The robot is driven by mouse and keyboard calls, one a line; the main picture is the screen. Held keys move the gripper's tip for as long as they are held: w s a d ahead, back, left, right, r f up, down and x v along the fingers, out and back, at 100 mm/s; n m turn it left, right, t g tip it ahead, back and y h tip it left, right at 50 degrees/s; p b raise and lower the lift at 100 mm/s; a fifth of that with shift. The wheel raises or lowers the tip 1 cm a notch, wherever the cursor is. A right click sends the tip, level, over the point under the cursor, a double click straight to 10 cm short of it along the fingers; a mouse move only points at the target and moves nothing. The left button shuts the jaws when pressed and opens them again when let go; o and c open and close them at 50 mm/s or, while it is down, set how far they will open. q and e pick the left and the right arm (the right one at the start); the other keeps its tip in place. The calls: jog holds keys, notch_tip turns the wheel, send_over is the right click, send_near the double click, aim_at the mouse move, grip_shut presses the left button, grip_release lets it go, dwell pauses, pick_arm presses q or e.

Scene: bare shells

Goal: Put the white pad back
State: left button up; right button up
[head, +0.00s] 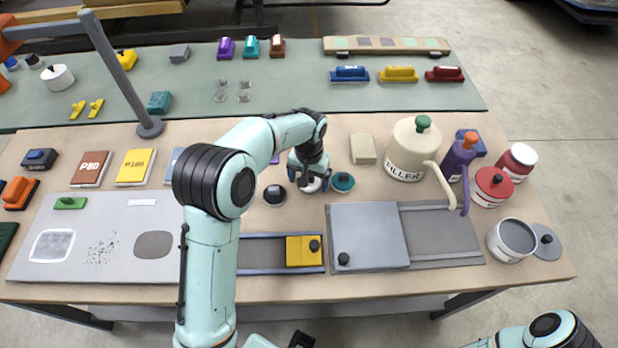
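A round white pad (311,187) sits in the middle of the wooden bench, between a round black pad (274,195) and a round teal pad (342,182). My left gripper (310,178) points down right over the white pad and hides most of its top. Its dark fingers are at the pad's upper part. I cannot tell whether they are closed on it, or whether the pad rests on the bench or hangs slightly above it. My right arm shows only at the bottom right edge, and its gripper is out of view.
A sliding grey cover (368,236) and a yellow block (303,251) on a rail lie in front. A cream filler jug (408,152) and a beige block (363,149) stand to the right. A grey post (121,78) rises at the left. Green matting (300,93) covers the back.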

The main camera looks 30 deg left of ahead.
pick_arm(q)
notch_tip(320, 180, up, 12)
jog(key=p, duration=0.1)
jog(key=shift+r, duration=0.2)
pick_arm(e)
jog(key=shift+w+r, duration=0.3)
jog(key=shift+r, duration=0.2)
jog(key=shift+w+r, duration=0.3)
jog(key=shift+r, duration=0.2)
